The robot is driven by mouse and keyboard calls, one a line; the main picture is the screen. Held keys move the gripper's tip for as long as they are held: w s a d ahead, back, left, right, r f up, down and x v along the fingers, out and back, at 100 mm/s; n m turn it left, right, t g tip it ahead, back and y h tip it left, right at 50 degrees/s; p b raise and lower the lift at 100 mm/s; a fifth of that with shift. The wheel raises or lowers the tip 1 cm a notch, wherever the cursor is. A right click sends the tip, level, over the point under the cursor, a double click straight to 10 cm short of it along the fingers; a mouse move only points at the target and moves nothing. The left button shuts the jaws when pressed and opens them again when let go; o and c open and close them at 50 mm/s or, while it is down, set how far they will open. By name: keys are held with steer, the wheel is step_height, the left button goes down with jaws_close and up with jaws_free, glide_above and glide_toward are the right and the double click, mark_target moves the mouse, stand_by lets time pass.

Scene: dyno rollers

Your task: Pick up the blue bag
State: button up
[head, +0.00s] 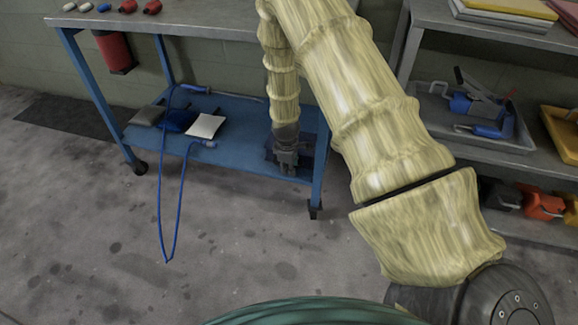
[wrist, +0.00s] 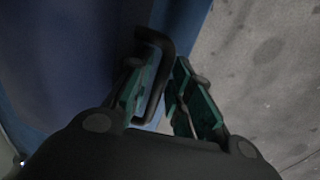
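The dark blue object that looks like the blue bag (head: 308,146) sits on the right end of the blue lower shelf (head: 235,150) of the workbench. My gripper (head: 287,165) reaches down in front of it and hides much of it. In the wrist view the bag (wrist: 65,50) fills the left side, with a black handle (wrist: 167,55) sticking out. My gripper (wrist: 160,85) has its green-padded fingers apart, one on each side of the handle. I cannot tell whether either finger touches it.
A grey, a blue and a white flat item (head: 206,125) lie left on the shelf, with a blue cable (head: 161,205) hanging to the floor. A red can (head: 115,51) hangs from the bench. A shelf with a grey tray (head: 470,130) stands right. The front floor is clear.

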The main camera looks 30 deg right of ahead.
jaws_close()
steer(key=shift+a, duration=0.15)
steer(key=shift+s+a+r+p, duration=0.1)
steer(key=shift+s+a+p, duration=0.3)
steer(key=shift+a+p, duration=0.1)
steer(key=shift+s+a+p, duration=1.1)
steer(key=shift+s+a, duration=0.75)
steer(key=shift+o, duration=1.4)
jaws_free()
steer(key=shift+w+a, duration=0.1)
steer(key=shift+a, duration=0.05)
